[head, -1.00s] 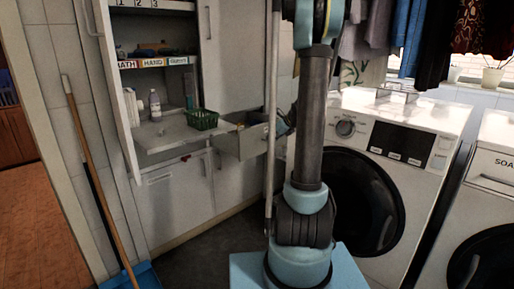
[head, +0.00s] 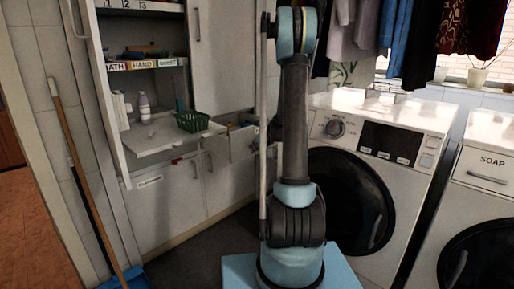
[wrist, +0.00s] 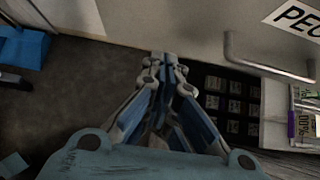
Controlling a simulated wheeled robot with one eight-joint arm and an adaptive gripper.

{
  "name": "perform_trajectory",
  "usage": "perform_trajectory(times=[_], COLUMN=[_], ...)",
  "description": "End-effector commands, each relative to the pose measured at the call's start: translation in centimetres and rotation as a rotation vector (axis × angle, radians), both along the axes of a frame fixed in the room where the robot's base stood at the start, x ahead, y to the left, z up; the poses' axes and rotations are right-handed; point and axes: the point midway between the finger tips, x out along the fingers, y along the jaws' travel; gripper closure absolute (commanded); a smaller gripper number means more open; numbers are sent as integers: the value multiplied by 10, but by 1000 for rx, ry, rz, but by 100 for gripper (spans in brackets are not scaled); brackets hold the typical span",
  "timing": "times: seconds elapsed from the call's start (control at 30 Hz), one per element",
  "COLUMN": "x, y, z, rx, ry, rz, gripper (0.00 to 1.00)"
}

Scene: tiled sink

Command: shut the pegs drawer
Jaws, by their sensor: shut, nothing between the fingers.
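The pegs drawer (head: 241,145) is a pale grey box. In the head view it sticks out from the cabinet to the right of the green basket, and my arm hides its right part. In the wrist view its front (wrist: 190,22) crosses the top, with a partly cut-off label (wrist: 293,17) and a metal bar handle (wrist: 268,66) at right. My gripper (wrist: 163,60) is shut and empty. Its fingertips are at the front's lower edge, left of the handle; I cannot tell whether they touch it. My gripper is not visible in the head view.
A green basket (head: 192,121) and a white bottle (head: 144,107) stand on the fold-down shelf (head: 150,143). Washing machines (head: 375,160) stand at right. A wooden-handled broom (head: 75,165) leans at left. Dark floor (wrist: 85,85) is open left of my gripper in the wrist view.

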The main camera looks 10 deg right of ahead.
Motion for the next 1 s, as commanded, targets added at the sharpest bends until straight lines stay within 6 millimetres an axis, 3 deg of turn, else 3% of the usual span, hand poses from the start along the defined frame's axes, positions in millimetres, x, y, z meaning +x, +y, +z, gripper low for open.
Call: perform_trajectory(times=[0.3,1.0], x=[30,41], y=[22,19], z=[-2,-2], rx=[1,0], ry=[0,0], rz=[1,-11], gripper=[100,100])
